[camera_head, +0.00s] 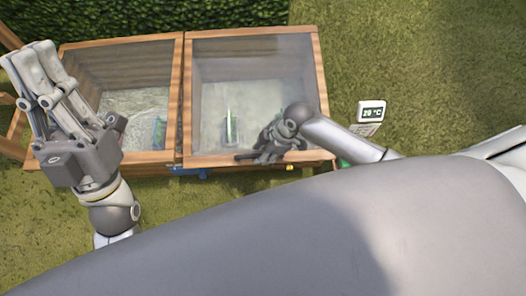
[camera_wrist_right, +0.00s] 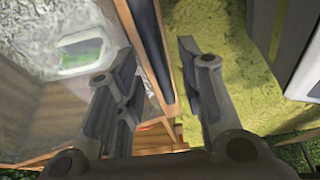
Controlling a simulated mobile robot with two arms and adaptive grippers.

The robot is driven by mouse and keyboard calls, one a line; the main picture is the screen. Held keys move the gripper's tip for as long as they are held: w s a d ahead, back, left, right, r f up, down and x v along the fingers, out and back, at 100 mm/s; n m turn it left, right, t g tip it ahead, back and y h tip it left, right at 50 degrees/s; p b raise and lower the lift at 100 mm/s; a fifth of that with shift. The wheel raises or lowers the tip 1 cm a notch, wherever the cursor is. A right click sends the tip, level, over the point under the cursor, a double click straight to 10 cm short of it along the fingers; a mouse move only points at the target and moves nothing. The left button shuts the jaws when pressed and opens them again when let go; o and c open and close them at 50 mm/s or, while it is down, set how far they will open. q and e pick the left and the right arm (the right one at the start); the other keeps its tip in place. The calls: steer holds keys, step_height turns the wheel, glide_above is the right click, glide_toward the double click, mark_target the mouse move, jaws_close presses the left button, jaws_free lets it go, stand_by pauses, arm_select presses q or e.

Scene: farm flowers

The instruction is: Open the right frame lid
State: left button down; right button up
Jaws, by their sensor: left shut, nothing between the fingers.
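The right frame (camera_head: 318,75) is a wooden box with a hazy glazed lid (camera_head: 250,65) over it; the lid looks down, though a small gap cannot be ruled out. My right gripper (camera_head: 246,157) is at the lid's front edge, right of its middle. In the right wrist view my right gripper (camera_wrist_right: 165,60) has its fingers apart, on either side of a wooden edge with a dark strip (camera_wrist_right: 150,50). I cannot tell whether they touch it. My left gripper (camera_head: 40,50) is shut and empty, raised over the left end of the left frame (camera_head: 120,42).
A green-and-white item (camera_head: 231,128) shows through the right lid. A thermometer display (camera_head: 371,111) stands right of the frames. A hedge (camera_head: 150,12) runs behind. Blue (camera_head: 188,173) and yellow (camera_head: 290,167) bits sit at the front edge.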

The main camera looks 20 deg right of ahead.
jaws_close()
stand_by(0.3)
steer(key=shift+r, duration=0.1)
